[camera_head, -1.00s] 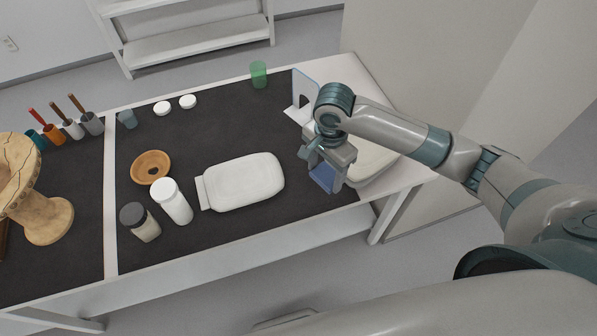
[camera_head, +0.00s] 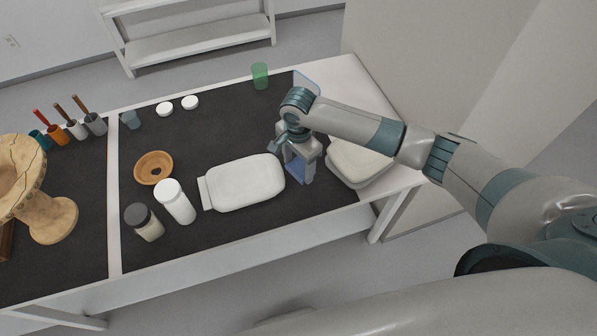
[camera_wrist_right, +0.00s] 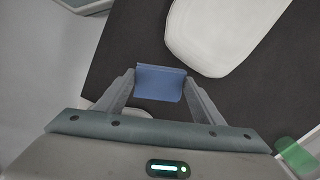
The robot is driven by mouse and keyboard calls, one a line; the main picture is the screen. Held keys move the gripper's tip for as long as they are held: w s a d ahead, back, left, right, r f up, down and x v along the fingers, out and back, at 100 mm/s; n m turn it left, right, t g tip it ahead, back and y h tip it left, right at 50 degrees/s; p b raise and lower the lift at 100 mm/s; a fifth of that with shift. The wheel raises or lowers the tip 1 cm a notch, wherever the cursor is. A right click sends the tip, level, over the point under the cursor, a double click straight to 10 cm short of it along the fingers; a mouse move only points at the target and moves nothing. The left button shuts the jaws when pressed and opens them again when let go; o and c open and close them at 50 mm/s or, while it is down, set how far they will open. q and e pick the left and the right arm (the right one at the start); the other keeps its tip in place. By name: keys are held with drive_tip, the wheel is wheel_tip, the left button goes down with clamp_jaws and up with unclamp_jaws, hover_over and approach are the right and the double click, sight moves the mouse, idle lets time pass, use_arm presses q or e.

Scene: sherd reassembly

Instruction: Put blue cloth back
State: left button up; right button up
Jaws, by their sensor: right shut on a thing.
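The blue cloth (camera_head: 297,170) is a small blue piece in my right gripper (camera_head: 300,158), over the dark mat just right of the white bottle-shaped pad. In the right wrist view the cloth (camera_wrist_right: 160,83) sits between the two fingers of the right gripper (camera_wrist_right: 160,90), which is shut on it. Its lower edge looks close to the mat, but I cannot tell if it touches. My left gripper is not in view.
The white pad (camera_head: 243,182) lies left of the gripper, and a pale folded block (camera_head: 357,165) lies right. A clear-blue stand (camera_head: 307,82) is partly hidden behind the arm.

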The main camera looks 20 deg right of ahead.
sight(298, 169)
drive_tip(key=shift+f+p, duration=0.55)
drive_tip(key=shift+f, duration=1.5)
drive_tip(key=shift+f, duration=0.1)
drive_tip(key=o, duration=1)
wheel_tip(298, 169, up, 12)
drive_tip(key=b, duration=0.2)
drive_tip(key=shift+b, duration=0.35)
